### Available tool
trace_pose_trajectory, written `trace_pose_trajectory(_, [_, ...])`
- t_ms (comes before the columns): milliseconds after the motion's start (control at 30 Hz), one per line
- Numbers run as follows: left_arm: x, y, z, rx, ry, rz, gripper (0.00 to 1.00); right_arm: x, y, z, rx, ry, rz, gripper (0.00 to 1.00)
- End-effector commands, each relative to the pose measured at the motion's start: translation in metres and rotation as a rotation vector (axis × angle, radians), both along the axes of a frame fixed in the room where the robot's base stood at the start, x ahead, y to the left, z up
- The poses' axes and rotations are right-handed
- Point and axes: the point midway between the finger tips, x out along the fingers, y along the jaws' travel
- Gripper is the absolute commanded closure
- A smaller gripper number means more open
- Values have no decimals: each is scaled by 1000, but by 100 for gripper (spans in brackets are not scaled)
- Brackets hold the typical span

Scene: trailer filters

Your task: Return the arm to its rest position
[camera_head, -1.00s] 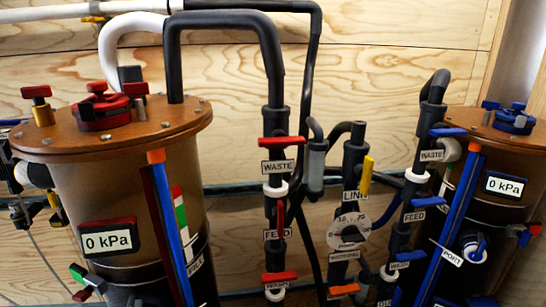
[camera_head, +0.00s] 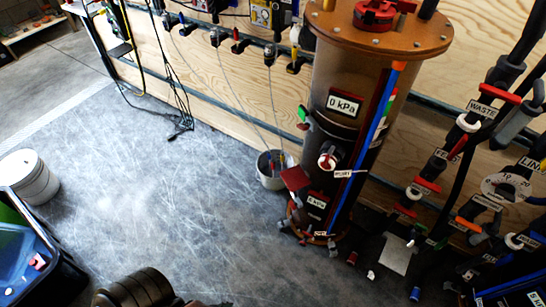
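No gripper of mine can be made out in the head view. A dark ribbed cylinder shows at the bottom edge, left of centre, and I cannot tell whether it is a part of my arm. The brown filter vessel (camera_head: 330,75) stands upright right of centre, with a red knob (camera_head: 375,14) on its orange lid and a 0 kPa display (camera_head: 345,104) on its side. A blue strip (camera_head: 370,140) runs down its front.
Dark pipes with red-handled valves (camera_head: 498,93) fill the right side. A small white bucket (camera_head: 270,182) stands left of the vessel's base. A white drum (camera_head: 27,178) and a black bin (camera_head: 70,270) with blue contents stand at far left. The grey floor (camera_head: 150,200) between is mostly clear.

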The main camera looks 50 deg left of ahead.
Motion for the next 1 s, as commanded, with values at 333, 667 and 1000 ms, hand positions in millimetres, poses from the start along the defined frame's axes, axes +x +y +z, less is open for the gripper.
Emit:
trace_pose_trajectory(333, [-73, 39, 23, 81, 189, 5, 45, -74, -38, 23, -82, 190, -4, 60])
trace_pose_trajectory(667, [-159, 62, 53, 129, 382, 9, 45, -159, -62, 53, -129, 383, -8, 60])
trace_pose_trajectory(1000, [-185, 67, 56, 139, 437, 11, 45, -185, -66, 56, -139, 438, -9, 60])
